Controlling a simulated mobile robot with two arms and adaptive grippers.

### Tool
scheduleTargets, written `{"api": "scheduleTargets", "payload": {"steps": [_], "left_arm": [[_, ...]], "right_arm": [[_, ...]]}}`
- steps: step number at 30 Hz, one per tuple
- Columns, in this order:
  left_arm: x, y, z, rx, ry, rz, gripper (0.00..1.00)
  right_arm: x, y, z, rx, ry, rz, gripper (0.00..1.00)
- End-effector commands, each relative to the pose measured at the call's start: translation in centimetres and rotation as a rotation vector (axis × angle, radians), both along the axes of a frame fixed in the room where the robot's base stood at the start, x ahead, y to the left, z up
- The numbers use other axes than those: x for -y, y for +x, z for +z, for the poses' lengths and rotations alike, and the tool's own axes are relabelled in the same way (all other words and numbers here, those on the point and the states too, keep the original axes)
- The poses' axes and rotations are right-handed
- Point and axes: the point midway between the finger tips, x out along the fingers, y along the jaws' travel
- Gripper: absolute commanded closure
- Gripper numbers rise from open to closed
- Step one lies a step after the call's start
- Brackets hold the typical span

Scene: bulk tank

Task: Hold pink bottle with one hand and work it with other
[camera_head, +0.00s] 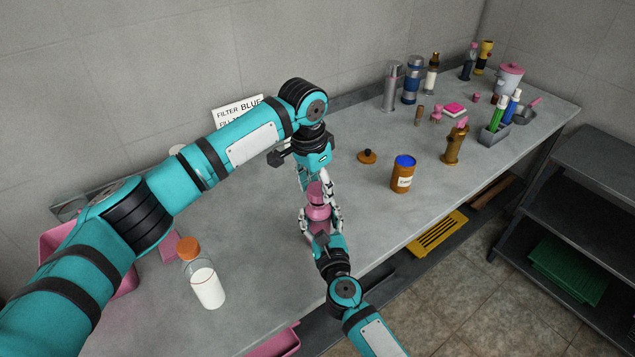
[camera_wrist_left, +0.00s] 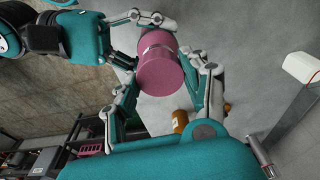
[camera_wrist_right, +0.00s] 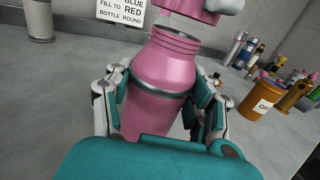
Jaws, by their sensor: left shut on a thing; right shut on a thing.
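The pink bottle (camera_wrist_right: 160,85) stands upright in my right gripper (camera_head: 320,221), whose fingers close around its body below the grey band. Its threaded neck shows bare in the right wrist view. My left gripper (camera_head: 309,181) comes from above and is shut on the pink cap (camera_wrist_right: 190,8). The cap is above the neck, with a narrow gap between them. In the left wrist view the cap (camera_wrist_left: 160,80) lies between the left fingers and hides much of the bottle.
A milk bottle with an orange cap (camera_head: 206,287) stands at the left. The counter's front edge is close to my right arm.

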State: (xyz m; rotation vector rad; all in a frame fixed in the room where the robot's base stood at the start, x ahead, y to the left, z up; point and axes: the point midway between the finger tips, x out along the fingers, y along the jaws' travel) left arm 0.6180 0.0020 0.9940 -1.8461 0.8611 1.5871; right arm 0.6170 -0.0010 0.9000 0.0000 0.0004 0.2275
Motion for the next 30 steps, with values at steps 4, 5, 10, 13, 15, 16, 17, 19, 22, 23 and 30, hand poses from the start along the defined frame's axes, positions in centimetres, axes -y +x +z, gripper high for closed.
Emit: {"api": "scheduleTargets", "payload": {"steps": [4, 5, 10, 13, 15, 16, 17, 19, 22, 23, 30], "left_arm": [[0.0, 0.0, -0.9, -0.001, 0.000, 0.000, 0.70], [0.0, 0.0, -1.0, -0.001, 0.000, -0.001, 0.70], [0.0, 0.0, -1.1, -0.001, -0.001, -0.001, 0.70], [0.0, 0.0, -1.1, -0.001, -0.001, -0.001, 0.70], [0.0, 0.0, -1.1, -0.001, -0.001, -0.001, 0.70], [0.0, 0.0, -1.1, -0.001, -0.001, -0.001, 0.70], [0.0, 0.0, -1.1, -0.001, -0.001, -0.001, 0.70], [0.0, 0.0, -1.1, 0.000, 0.000, -0.001, 0.70], [0.0, 0.0, -1.1, -0.001, -0.001, -0.001, 0.70], [0.0, 0.0, -1.2, -0.001, -0.001, -0.001, 0.70], [0.0, 0.0, -1.7, 0.000, -0.001, -0.001, 0.70]], "right_arm": [[0.0, 0.0, 0.0, 0.000, 0.000, 0.000, 1.00], [0.0, 0.0, 0.0, 0.000, 0.000, 0.000, 1.00], [0.0, 0.0, 0.0, 0.000, 0.000, 0.000, 1.00], [0.0, 0.0, 0.0, 0.000, 0.000, 0.000, 1.00], [0.0, 0.0, 0.0, 0.000, 0.000, 0.000, 1.00], [0.0, 0.0, 0.0, 0.000, 0.000, 0.000, 1.00], [0.0, 0.0, 0.0, 0.000, 0.000, 0.000, 1.00], [0.0, 0.0, 0.0, 0.000, 0.000, 0.000, 1.00], [0.0, 0.0, 0.0, 0.000, 0.000, 0.000, 1.00], [0.0, 0.0, 0.0, 0.000, 0.000, 0.000, 1.00], [0.0, 0.0, 0.0, 0.000, 0.000, 0.000, 1.00]]}}
